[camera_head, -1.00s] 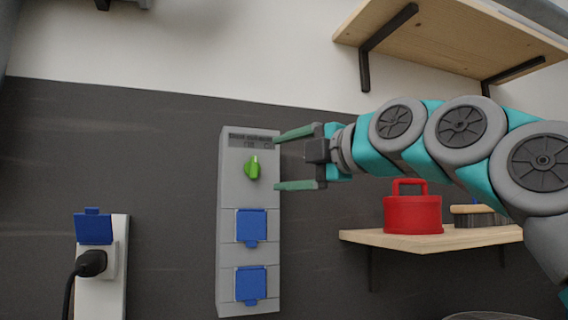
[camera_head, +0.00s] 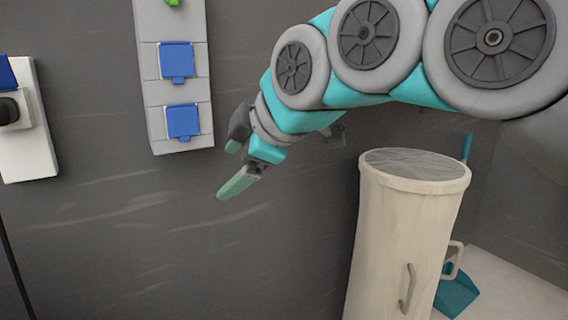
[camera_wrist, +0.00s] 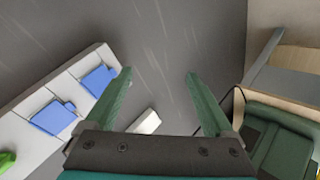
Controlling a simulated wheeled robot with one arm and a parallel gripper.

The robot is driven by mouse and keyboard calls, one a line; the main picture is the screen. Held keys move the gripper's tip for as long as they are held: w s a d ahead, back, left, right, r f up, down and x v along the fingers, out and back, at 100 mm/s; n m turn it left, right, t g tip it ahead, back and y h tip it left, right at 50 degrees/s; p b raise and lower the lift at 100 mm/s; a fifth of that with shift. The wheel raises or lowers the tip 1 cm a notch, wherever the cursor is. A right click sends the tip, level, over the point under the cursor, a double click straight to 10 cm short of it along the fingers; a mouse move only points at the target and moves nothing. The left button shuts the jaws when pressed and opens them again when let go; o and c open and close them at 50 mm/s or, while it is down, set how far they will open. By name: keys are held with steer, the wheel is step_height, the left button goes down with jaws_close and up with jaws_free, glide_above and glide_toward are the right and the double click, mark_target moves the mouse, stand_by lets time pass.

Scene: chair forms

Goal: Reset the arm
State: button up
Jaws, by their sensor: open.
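My gripper (camera_head: 228,170) is at the end of my grey and teal arm, in front of the dark wall in the head view. Its green fingers point down and to the left. In the wrist view my gripper (camera_wrist: 160,80) is open, with its two green fingers apart and nothing between them. It is apart from the grey panel (camera_head: 150,95), which hangs on the wall to its left.
The panel carries two blue socket covers (camera_head: 177,62) and a green knob (camera_head: 173,3). A white socket with a plug (camera_head: 30,140) is at the far left. A cream bin (camera_head: 405,225) stands at lower right, with a teal dustpan (camera_head: 456,293) behind it.

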steer(key=s+d+f+m+g+h, duration=0.1)
steer(key=s+d+f+m+h, duration=0.2)
steer(key=f, duration=0.5)
steer(key=s+d+f+m+g+h, duration=0.1)
steer(key=d+f+m, duration=0.3)
steer(key=d+f, duration=0.3)
steer(key=s+d+f+m+g+h, duration=0.1)
steer(key=s+d+f+m+g, duration=0.2)
steer(key=s+d+f+m, duration=0.3)
steer(key=s+d+f+m+g+h, duration=0.2)
steer(key=s+d+f+m+g, duration=0.2)
steer(key=s+f, duration=0.9)
steer(key=d+f+m, duration=0.1)
steer(key=d+m, duration=0.1)
steer(key=m, duration=0.1)
steer(key=shift+s+d+f, duration=0.2)
steer(key=shift+d+f, duration=0.1)
steer(key=shift+f, duration=0.05)
